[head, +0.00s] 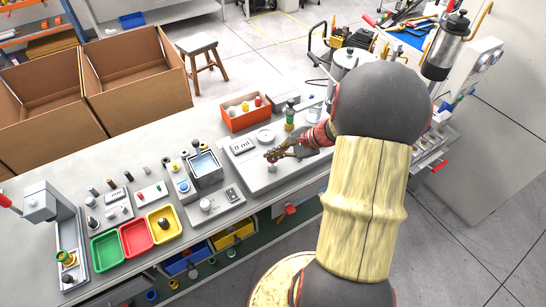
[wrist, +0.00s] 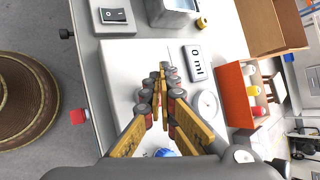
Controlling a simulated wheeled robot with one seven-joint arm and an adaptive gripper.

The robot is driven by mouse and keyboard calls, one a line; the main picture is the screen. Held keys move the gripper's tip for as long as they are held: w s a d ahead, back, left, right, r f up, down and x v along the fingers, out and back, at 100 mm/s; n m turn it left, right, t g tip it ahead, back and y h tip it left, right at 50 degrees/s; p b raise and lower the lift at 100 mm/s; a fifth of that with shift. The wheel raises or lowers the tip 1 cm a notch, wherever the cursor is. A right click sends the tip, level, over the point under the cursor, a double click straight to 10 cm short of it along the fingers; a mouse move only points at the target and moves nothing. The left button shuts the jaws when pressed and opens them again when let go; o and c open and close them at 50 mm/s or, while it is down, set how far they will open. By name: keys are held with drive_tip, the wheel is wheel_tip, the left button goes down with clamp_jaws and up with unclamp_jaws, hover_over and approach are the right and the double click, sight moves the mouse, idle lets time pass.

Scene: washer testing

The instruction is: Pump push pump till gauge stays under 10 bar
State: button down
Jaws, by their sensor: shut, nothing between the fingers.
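My gripper (head: 279,155) is shut and empty above a white test unit (head: 262,180) on the bench. The wrist view shows its closed fingertips (wrist: 166,72) over the unit's white top. A small digital display (head: 242,146) and a round, pale dial-like disc (head: 265,135) sit on the unit; the wrist view shows the display (wrist: 196,63) and the disc (wrist: 207,104) too. No pressure reading can be made out. A red knob (head: 291,210) sticks out of the unit's front. A blue piece (wrist: 165,152) shows partly between my finger bases. I cannot tell which part is the pump.
An orange bin (head: 244,121) with small bottles stands behind the unit. A grey device with a square basin (head: 206,168) is to its left. Green, red and yellow trays (head: 106,251) lie further left. Large cardboard boxes (head: 135,75) and a stool (head: 201,52) stand behind the bench.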

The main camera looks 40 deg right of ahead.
drive_tip(key=shift+f, duration=0.3)
drive_tip(key=shift+f+b, duration=0.45)
drive_tip(key=shift+b, duration=0.05)
idle(0.6)
drive_tip(key=shift+r, duration=0.1)
drive_tip(key=shift+r+p, duration=0.7)
drive_tip(key=shift+r, duration=0.1)
drive_tip(key=shift+r+p, duration=2.15)
drive_tip(key=shift+r, duration=0.95)
idle(0.8)
